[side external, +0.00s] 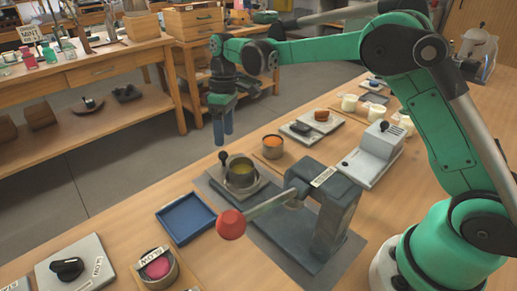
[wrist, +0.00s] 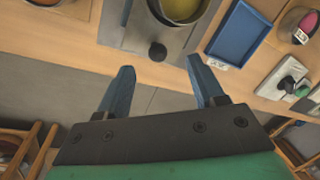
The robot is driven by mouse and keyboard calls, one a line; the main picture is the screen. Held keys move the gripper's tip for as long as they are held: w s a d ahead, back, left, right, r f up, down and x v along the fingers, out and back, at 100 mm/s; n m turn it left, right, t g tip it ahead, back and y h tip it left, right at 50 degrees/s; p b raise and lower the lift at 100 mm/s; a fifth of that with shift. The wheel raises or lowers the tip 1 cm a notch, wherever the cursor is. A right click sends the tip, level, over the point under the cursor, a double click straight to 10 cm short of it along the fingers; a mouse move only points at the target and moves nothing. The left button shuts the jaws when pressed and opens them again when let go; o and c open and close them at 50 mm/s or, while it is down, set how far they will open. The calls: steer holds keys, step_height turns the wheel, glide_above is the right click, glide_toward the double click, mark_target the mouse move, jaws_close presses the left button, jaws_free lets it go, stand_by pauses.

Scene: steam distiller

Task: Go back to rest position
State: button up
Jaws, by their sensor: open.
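My gripper (side external: 222,124) points down from my green arm, in the air past the table's far-left edge. It is open and empty. In the wrist view its two blue fingers (wrist: 162,88) stand wide apart with nothing between them. A metal pot (side external: 240,172) with yellowish contents and a black knob sits on a grey plate beyond the fingers. The pot also shows at the top of the wrist view (wrist: 182,8), apart from the fingers.
A dark press with a red-knobbed lever (side external: 231,223) stands beside the pot. A blue tray (side external: 186,218), an orange-filled bowl (side external: 273,147) and a grey device (side external: 372,153) are on the table. Grey floor (side external: 120,170) lies open between this table and the back bench.

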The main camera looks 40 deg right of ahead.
steer(key=s+d+r+m+t, duration=0.2)
steer(key=s+r+m+t, duration=0.1)
steer(key=s+r, duration=0.35)
steer(key=s+d+f+m+t+h, duration=0.1)
steer(key=s+t, duration=0.4)
steer(key=s, duration=0.5)
steer(key=shift+d+f+m+h, duration=0.3)
steer(key=shift+d+m+h, duration=0.15)
steer(key=shift+m, duration=0.95)
